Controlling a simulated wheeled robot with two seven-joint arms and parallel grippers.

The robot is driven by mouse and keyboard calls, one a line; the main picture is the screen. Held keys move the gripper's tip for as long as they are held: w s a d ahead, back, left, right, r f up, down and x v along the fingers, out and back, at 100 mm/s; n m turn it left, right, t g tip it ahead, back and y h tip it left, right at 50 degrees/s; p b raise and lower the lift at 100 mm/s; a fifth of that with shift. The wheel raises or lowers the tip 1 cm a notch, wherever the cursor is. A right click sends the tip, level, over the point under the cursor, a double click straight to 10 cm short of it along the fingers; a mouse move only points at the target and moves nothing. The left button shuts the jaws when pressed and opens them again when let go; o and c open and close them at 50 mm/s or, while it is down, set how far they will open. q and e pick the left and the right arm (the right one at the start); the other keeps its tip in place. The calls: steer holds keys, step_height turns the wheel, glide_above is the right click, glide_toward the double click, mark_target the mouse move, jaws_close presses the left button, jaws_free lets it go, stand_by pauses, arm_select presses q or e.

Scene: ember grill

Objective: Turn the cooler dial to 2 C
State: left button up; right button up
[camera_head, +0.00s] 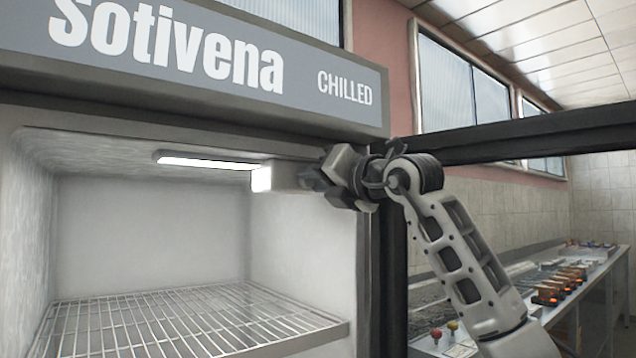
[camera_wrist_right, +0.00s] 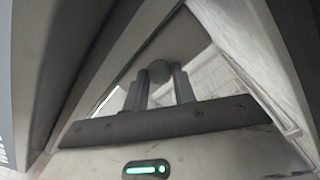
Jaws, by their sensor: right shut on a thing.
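The open chilled cooler (camera_head: 364,230) fills the left of the head view. A pale box-shaped housing (camera_head: 280,177) sits at its upper right inside, beside the lit lamp. My right gripper (camera_head: 310,180) reaches in from the right to the front of this housing. In the right wrist view, my right gripper (camera_wrist_right: 161,84) is shut on a round grey knob, the cooler dial (camera_wrist_right: 159,70), between its fingertips. The fingers and wrist hide the dial in the head view. No scale marks or temperature reading can be made out. My left gripper is out of view.
A wire shelf (camera_head: 190,320) in the cooler is empty. A dark bar (camera_head: 520,133) runs to the right behind my right arm. A long counter (camera_head: 590,285) with several glowing items and two coloured knobs stands at the right.

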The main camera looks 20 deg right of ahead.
stand_by(0.3)
steer(key=o, duration=1)
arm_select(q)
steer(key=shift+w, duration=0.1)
arm_select(e)
steer(key=shift+s, duration=0.1)
steer(key=shift+s+d, duration=0.2)
steer(key=shift+s, duration=0.1)
arm_select(q)
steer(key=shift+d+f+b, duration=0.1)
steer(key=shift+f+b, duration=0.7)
steer(key=shift+b, duration=1.2)
arm_select(e)
steer(key=shift+v, duration=7.55)
